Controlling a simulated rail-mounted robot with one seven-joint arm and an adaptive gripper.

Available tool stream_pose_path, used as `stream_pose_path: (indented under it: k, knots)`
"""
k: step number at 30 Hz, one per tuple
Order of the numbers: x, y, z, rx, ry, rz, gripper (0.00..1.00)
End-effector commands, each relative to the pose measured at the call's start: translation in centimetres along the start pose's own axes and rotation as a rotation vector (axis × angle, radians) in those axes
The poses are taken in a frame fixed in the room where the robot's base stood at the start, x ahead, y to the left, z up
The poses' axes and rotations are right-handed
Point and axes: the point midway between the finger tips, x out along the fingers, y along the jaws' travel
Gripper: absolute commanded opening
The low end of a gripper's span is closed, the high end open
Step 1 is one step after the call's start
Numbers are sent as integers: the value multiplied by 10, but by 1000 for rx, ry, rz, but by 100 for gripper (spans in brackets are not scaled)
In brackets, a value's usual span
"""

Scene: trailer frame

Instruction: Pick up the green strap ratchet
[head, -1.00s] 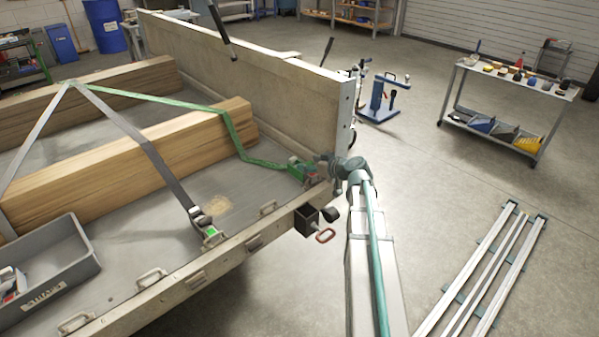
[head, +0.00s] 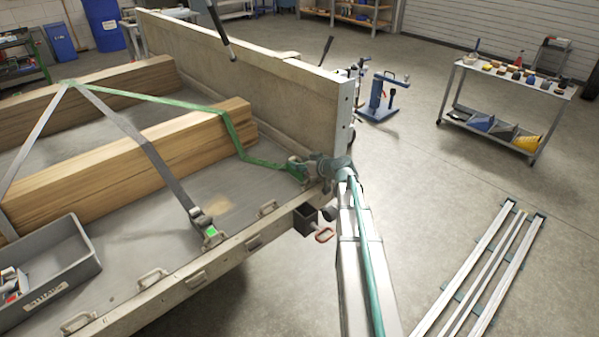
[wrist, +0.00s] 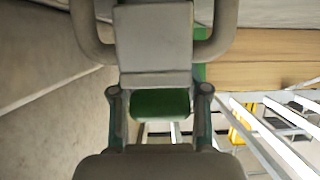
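The green strap ratchet (head: 295,172) is at the lower end of the green strap (head: 233,133), by the trailer bed's right corner. My gripper (head: 309,167) is right at it, coming from the right, and overlaps part of it. In the wrist view, a green rolled band (wrist: 160,103) lies close to the camera between two side pieces, with a grey block above it. Close dark parts fill much of that view. I cannot tell whether my fingers touch or grip the ratchet.
A tall trailer side board (head: 270,75) stands just behind. A grey strap (head: 150,150) with its own ratchet (head: 202,222) crosses the timber (head: 130,155). A grey crate (head: 65,262) sits front left. Metal rails (head: 480,270) lie on the floor at right.

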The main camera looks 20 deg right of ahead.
Motion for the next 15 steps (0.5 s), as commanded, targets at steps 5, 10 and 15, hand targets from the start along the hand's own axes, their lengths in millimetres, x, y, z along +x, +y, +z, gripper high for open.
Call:
stream_pose_path:
  k: [5, 10, 15]
  knots:
    - [0, 0, 0, 0, 0, 0, 4]
    - [0, 0, -1, 0, 1, 0, 0]
    - [0, 0, -1, 0, 1, 0, 0]
